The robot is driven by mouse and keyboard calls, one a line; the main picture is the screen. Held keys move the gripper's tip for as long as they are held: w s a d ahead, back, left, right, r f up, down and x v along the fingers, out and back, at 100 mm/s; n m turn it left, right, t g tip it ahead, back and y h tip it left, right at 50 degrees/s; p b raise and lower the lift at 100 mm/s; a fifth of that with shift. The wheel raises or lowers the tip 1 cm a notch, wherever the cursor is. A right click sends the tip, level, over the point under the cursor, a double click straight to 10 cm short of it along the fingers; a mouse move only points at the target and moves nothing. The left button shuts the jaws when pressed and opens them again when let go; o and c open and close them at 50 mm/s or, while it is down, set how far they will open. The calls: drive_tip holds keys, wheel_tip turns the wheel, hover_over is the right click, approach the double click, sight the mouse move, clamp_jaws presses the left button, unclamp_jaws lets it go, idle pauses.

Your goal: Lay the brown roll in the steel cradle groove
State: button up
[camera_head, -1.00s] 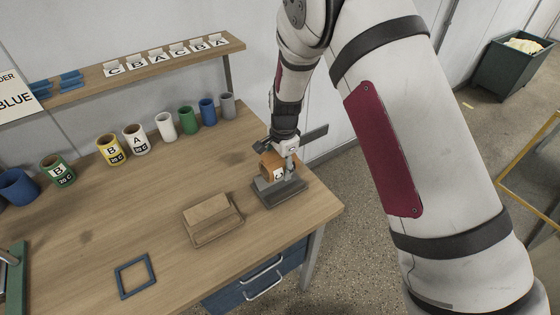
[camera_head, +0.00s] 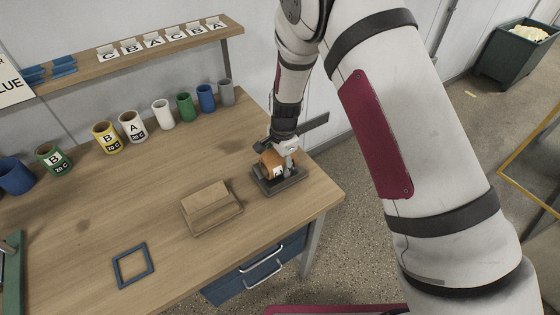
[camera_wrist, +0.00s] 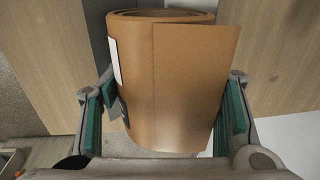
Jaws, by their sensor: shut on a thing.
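The brown roll (camera_head: 272,162) is between the fingers of my gripper (camera_head: 284,155), down at the grey steel cradle (camera_head: 262,186) near the right end of the table. A white label shows on the roll's side. In the wrist view the roll (camera_wrist: 180,80) fills the middle, with the green finger pads of my gripper (camera_wrist: 165,112) pressed on both its sides. The roll appears low in the cradle. The groove is hidden behind the roll and fingers, so I cannot tell if it touches the bottom.
A wooden cradle (camera_head: 228,220) stands left of the steel one. A blue square frame (camera_head: 119,269) lies near the front edge. Several colored cups, including a grey one (camera_head: 226,93), line the back below a shelf (camera_head: 150,49) with letter cards.

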drive_tip(key=o, duration=1.3)
drive_tip(key=shift+s+d+f, duration=0.15)
drive_tip(key=shift+s+f, duration=0.2)
drive_tip(key=shift+f, duration=0.3)
drive_tip(key=shift+o, duration=0.2)
drive_tip(key=shift+w+r, duration=0.15)
drive_tip(key=shift+r, duration=0.1)
drive_tip(key=shift+r, duration=0.25)
drive_tip(key=r, duration=0.7)
drive_tip(key=s+r, duration=0.1)
drive_tip(key=r, duration=0.3)
drive_tip(key=shift+d+r, duration=0.25)
drive_tip(key=shift+d, duration=0.05)
